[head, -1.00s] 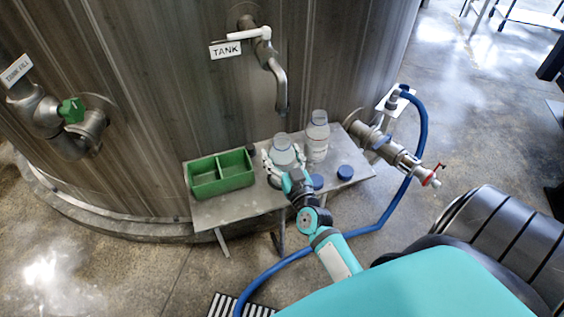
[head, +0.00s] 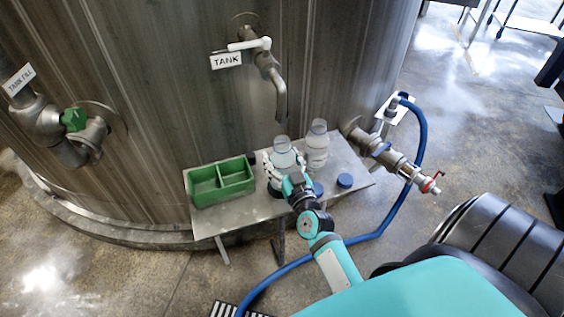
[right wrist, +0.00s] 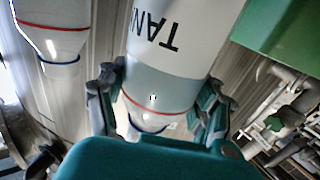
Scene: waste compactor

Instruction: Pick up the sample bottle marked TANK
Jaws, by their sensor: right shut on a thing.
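The sample bottle marked TANK (right wrist: 165,85) is a pale translucent bottle with black letters and a red line. It also shows in the head view (head: 283,149), at the middle of the small metal table. My right gripper (head: 280,166) is shut on this bottle, with fingers on both of its sides in the right wrist view (right wrist: 160,97). The bottle's lower part is hidden behind the gripper in the head view, so I cannot tell whether its base touches the table. My left gripper is not in view.
A second bottle (head: 317,146) stands close on the right. Blue caps (head: 345,181) lie on the metal table (head: 238,221). A green two-part box (head: 205,197) is at the left. A tap (head: 277,85) with a TANK sign (head: 227,61) hangs above. A valve (head: 390,160) and blue hose (head: 421,140) are at the right.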

